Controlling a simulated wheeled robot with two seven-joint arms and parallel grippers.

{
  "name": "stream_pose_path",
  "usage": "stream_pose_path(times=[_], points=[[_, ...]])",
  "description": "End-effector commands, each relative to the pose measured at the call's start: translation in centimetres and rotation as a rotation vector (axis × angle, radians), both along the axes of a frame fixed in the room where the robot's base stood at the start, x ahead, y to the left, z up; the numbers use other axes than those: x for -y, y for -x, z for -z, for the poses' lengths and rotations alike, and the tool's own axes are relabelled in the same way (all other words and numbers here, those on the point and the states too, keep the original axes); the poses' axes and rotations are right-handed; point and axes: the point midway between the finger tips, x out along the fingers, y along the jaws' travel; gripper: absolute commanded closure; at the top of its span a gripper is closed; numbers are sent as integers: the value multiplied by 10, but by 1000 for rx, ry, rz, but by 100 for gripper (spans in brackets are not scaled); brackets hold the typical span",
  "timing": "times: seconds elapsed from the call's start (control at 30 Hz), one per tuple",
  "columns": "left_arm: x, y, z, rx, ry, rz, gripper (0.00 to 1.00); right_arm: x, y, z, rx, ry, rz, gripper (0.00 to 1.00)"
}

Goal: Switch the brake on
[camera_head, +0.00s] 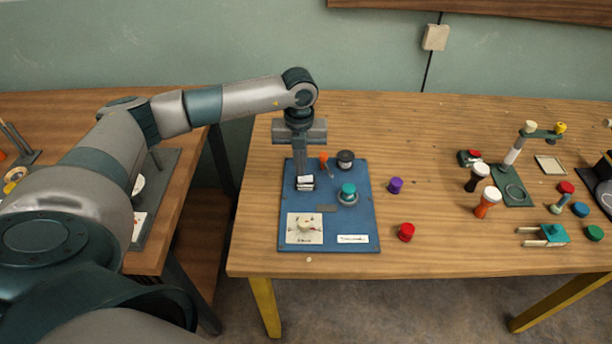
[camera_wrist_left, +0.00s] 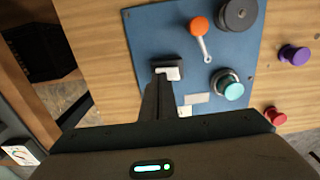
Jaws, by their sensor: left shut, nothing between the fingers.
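A blue panel (camera_head: 328,222) lies on the table and carries several controls; I cannot read which is the brake. My left gripper (camera_head: 304,178) points down over its left side with its fingers shut and empty. Right at the fingertips is a small black switch with a white rocker (camera_head: 305,186). In the left wrist view the switch (camera_wrist_left: 170,71) sits just beyond the fingertips (camera_wrist_left: 160,82), which partly cover it; I cannot tell whether they touch. An orange-tipped lever (camera_head: 324,161), a black knob (camera_head: 345,159), a teal knob (camera_head: 348,190) and a cream dial (camera_head: 306,225) are also on the panel.
A purple knob (camera_head: 395,185) and a red knob (camera_head: 406,232) stand right of the panel. Goblet drums (camera_head: 487,201) and other parts stand farther right. A gap separates this table from a second table (camera_head: 60,104) at the left.

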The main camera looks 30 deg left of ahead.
Motion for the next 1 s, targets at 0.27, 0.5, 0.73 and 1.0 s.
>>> stream_pose_path(times=[0.27,0.5,0.73,1.0], points=[[0,0,-23,1,-1,0,100,-1,0,-15,3,-2,1,69],[0,0,-40,0,0,0,100,0,0,-26,4,-1,1,69],[0,0,-49,-1,1,0,100,0,1,-30,4,-1,2,69],[0,0,-50,-1,1,0,100,1,1,-30,5,-1,1,69]])
